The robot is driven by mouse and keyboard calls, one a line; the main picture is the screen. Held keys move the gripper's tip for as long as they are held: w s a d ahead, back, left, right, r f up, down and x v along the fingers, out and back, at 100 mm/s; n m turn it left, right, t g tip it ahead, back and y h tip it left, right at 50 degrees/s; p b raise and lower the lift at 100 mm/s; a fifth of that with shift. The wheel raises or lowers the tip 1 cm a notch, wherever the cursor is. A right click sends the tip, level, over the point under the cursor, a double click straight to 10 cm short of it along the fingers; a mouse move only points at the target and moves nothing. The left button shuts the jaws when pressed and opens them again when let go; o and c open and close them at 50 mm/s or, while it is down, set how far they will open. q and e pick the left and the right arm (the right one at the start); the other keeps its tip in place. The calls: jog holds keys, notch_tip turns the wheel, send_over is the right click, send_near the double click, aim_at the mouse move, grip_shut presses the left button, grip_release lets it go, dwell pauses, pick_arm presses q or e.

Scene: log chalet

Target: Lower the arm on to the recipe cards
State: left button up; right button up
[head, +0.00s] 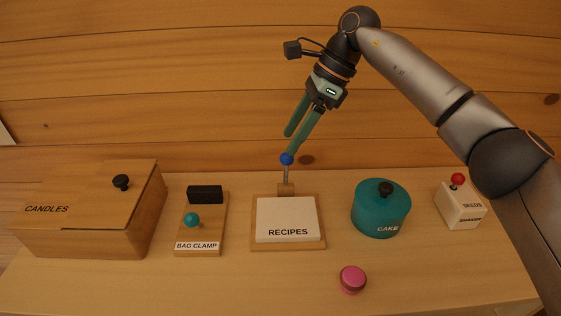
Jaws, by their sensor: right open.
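The recipe cards (287,217) are a white stack labelled RECIPES on a wooden base (258,247) in the middle of the shelf. Behind them a thin metal arm (286,174) stands upright from a small wooden block and ends in a blue ball (286,159). My right gripper (289,144) comes down from above with its green fingers apart. One fingertip is right at the blue ball; whether it touches cannot be told. My left gripper is not in view.
A CANDLES box (100,205) and a BAG CLAMP board (212,232) stand to the left. A pink macaron-like object (352,279) lies in front. A log wall (200,90) rises behind.

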aim_at(286, 172)
jog(key=shift+h, duration=0.6)
jog(key=x, duration=0.3)
jog(key=w+d+x, duration=0.1)
jog(key=x, duration=0.6)
jog(key=shift+w+d+f, duration=0.1)
jog(key=shift+w+f, duration=0.1)
jog(key=shift+f, duration=0.2)
jog(key=shift+c, duration=0.4)
grip_shut()
